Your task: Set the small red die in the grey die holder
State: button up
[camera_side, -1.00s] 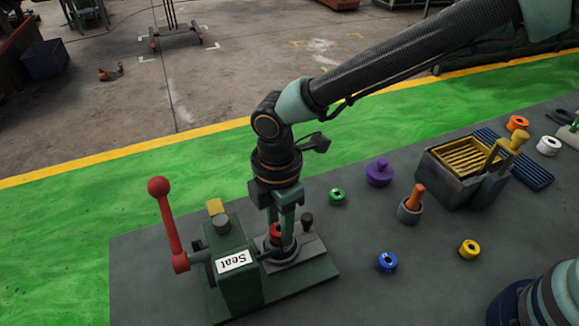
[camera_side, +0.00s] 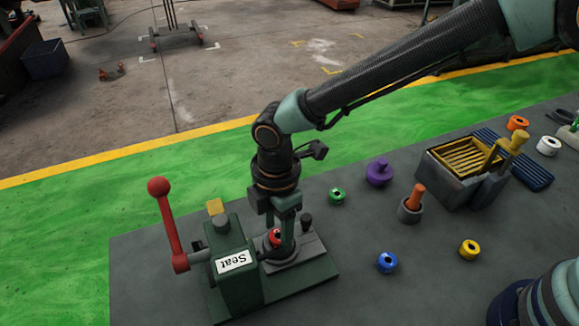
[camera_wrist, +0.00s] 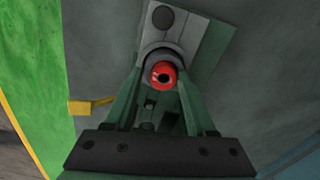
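The small red die (camera_side: 275,237), a ring with a dark hole, is upright at the grey die holder (camera_side: 281,257) on the green press base. In the wrist view the red die (camera_wrist: 163,75) shows inside the grey round holder (camera_wrist: 162,57); how deep it sits is unclear. My gripper (camera_side: 280,240) is low over the holder, with its fingers on either side of the die. The near finger hides part of the holder in the side view.
The green press marked "Seat" (camera_side: 236,270) with a red-knobbed lever (camera_side: 168,225) stands close left of my gripper. Green (camera_side: 337,195), blue (camera_side: 387,262) and yellow (camera_side: 469,249) rings lie to the right, with clear table between.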

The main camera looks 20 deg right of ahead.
jog(key=shift+s+d+f, duration=0.25)
jog(key=shift+s+f, duration=0.1)
notch_tip(320, 180, up, 13)
jog(key=w+d+r+m, duration=0.3)
jog(key=d+r+m, duration=0.15)
jog(key=d, duration=0.35)
jog(key=s+d+r+m+t, duration=0.1)
jog(key=s+d+m+t, duration=0.1)
jog(key=d+m, duration=0.6)
jog(key=s+d+r+m+t, duration=0.1)
jog(key=s+d+m+t, duration=0.2)
jog(key=d, duration=1.3)
jog(key=s+m, duration=0.2)
jog(key=m, duration=0.2)
jog(key=shift+d+r+m, duration=0.35)
jog(key=shift+d, duration=0.05)
